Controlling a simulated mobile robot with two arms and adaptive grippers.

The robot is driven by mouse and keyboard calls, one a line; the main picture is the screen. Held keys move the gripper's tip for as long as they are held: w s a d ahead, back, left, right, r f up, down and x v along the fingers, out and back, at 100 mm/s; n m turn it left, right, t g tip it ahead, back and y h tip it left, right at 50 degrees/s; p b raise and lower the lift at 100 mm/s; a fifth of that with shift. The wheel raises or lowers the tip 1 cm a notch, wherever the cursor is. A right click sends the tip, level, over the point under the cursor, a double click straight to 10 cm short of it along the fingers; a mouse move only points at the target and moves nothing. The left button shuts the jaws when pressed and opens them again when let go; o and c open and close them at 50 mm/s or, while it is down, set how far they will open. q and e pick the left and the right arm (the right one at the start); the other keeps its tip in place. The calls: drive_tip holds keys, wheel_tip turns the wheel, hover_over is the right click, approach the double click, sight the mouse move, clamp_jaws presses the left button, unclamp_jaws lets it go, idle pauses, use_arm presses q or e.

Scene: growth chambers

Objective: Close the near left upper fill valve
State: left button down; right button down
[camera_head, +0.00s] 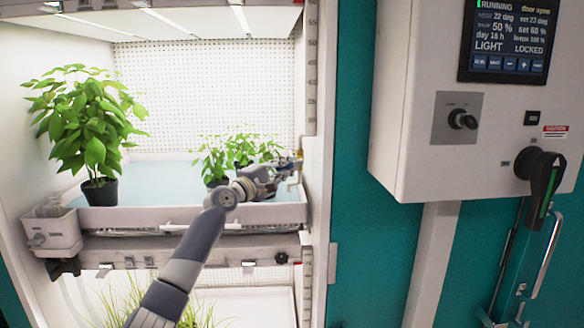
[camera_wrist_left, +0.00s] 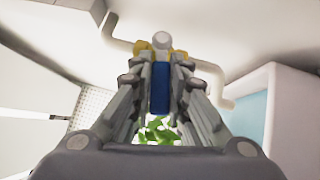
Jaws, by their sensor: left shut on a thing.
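The fill valve (camera_wrist_left: 162,42) shows in the left wrist view as a pale round hub with brassy yellow parts, joined to a pale pipe. Its blue lever (camera_wrist_left: 160,88) lies between my fingers. My left gripper (camera_wrist_left: 160,75) is shut on this blue lever. In the head view my left gripper (camera_head: 284,172) reaches to the right end of the upper shelf, at a small brassy fitting (camera_head: 298,163). The lever is hidden there by the gripper. My right gripper is in neither view.
The upper tray (camera_head: 140,216) holds a tall potted plant (camera_head: 85,125) at left and smaller plants (camera_head: 235,150) close behind my gripper. A white box (camera_head: 50,232) hangs at the tray's left corner. A control cabinet (camera_head: 415,130) stands at right.

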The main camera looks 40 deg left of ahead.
use_arm(q)
drive_tip(key=shift+r+m+g+p, duration=0.4)
drive_tip(key=shift+r+m+p, duration=0.1)
drive_tip(key=shift+p, duration=0.35)
drive_tip(key=shift+m+g+h+p, duration=0.3)
drive_tip(key=shift+m+g+p, duration=0.15)
drive_tip(key=shift+p, duration=0.3)
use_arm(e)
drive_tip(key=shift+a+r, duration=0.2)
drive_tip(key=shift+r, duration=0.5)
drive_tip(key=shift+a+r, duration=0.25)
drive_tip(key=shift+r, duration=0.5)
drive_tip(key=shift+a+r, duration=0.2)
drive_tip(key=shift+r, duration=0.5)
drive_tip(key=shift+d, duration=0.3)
use_arm(q)
drive_tip(key=c, duration=1.5)
unclamp_jaws()
drive_tip(key=shift+c, duration=0.2)
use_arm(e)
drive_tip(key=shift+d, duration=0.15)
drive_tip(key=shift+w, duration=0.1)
use_arm(q)
drive_tip(key=s, duration=1.2)
drive_tip(key=shift+d, duration=0.45)
